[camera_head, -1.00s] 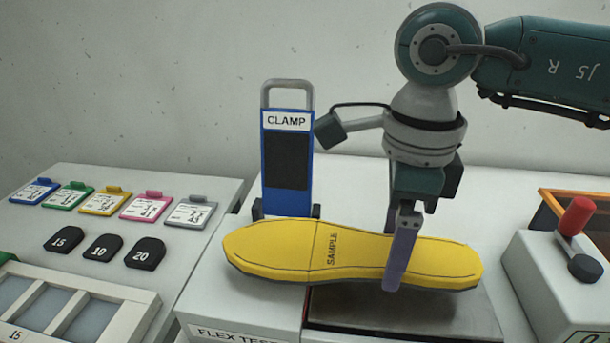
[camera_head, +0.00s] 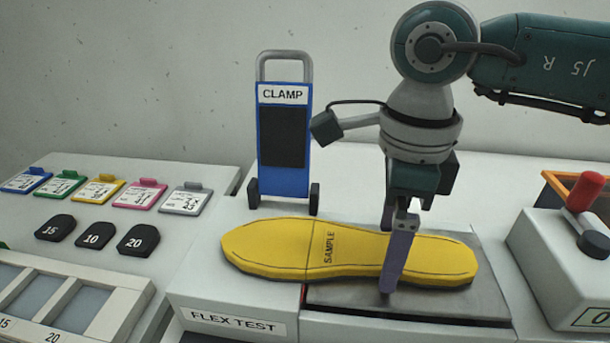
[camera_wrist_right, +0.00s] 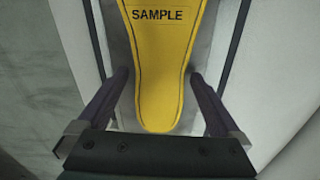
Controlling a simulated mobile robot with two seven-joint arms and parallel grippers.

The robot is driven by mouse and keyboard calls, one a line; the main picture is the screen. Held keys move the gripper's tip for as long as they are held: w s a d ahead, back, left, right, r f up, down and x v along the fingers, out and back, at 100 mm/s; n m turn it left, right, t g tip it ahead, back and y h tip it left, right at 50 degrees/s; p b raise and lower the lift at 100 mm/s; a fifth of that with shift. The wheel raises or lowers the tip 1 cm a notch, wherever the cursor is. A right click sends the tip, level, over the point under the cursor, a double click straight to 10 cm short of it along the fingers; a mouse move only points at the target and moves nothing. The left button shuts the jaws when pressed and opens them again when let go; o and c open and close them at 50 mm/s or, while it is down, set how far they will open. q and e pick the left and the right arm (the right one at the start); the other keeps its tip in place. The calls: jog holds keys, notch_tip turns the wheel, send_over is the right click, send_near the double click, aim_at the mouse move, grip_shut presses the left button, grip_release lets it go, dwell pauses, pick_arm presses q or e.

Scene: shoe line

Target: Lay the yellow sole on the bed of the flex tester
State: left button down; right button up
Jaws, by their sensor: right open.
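The yellow sole (camera_head: 290,248), marked SAMPLE, lies flat across the bed of the flex tester (camera_head: 480,290), with its left end over the white block labelled FLEX TEST (camera_head: 200,291). My right gripper (camera_head: 395,285) is at the right part of the sole. In the right wrist view, its fingers (camera_wrist_right: 160,85) stand open on both sides of the sole (camera_wrist_right: 163,70), with a gap on each side. The blue clamp (camera_head: 284,185) stands upright behind the sole's left part. My left gripper is not in view.
A grey box with a red-handled lever (camera_head: 583,192) stands to the right. On the left table are several coloured tags (camera_head: 140,195), black numbered pieces (camera_head: 94,236) and a white compartment tray (camera_head: 110,288). An orange-edged container (camera_head: 551,190) is at the back right.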

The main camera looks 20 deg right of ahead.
jog(key=shift+r, duration=0.1)
notch_tip(320, 180, up, 10)
jog(key=shift+b, duration=0.3)
